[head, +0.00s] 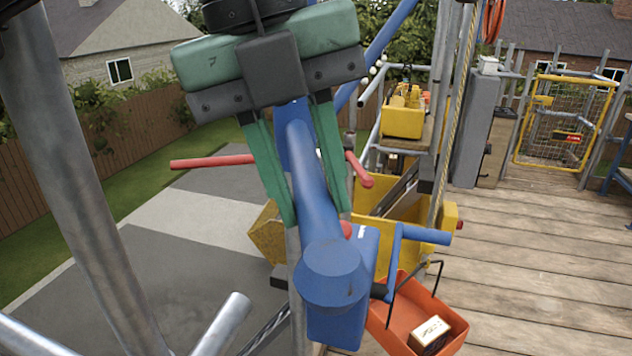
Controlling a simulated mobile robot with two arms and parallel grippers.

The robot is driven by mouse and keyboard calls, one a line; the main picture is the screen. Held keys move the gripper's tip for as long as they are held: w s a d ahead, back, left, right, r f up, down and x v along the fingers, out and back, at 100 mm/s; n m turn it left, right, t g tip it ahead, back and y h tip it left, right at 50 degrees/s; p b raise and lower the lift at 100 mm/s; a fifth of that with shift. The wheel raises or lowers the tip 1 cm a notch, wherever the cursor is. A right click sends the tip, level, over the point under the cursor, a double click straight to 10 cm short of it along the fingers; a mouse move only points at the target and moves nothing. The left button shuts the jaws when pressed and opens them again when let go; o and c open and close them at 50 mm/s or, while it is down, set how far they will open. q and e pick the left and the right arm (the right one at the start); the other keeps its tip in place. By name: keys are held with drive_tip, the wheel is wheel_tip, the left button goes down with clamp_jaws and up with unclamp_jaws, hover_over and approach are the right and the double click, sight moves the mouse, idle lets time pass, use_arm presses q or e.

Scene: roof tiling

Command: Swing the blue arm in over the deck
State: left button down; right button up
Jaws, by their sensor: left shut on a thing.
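The blue arm (312,190) is a thick tube on the scaffold, ending in a round blue cap near the bottom middle of the head view. My left gripper (317,214), with green fingers, comes down from above. Its fingers lie on either side of the blue tube and are shut on it. The gripper body hides the tube's upper part. The deck (545,260) of wooden planks fills the right side. The blue end lies left of most of the visible deck, near its edge. My right gripper is not in view.
An orange tray (459,324) holding a small box (429,335) is beside the blue end. A yellow container (442,216) is behind it. A yellow bin (402,122) stands farther back. A yellow-framed mesh gate (519,130) is at the far right. The planks between are clear.

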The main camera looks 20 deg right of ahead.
use_arm(q)
drive_tip(key=shift+a, duration=0.1)
idle(0.5)
drive_tip(key=c, duration=1.2)
unclamp_jaws()
drive_tip(key=shift+o, duration=0.5)
drive_tip(key=shift+w+a, duration=0.1)
drive_tip(key=shift+a, duration=0.1)
drive_tip(key=shift+r, duration=0.3)
drive_tip(key=v, duration=0.7)
drive_tip(key=shift+w, duration=0.1)
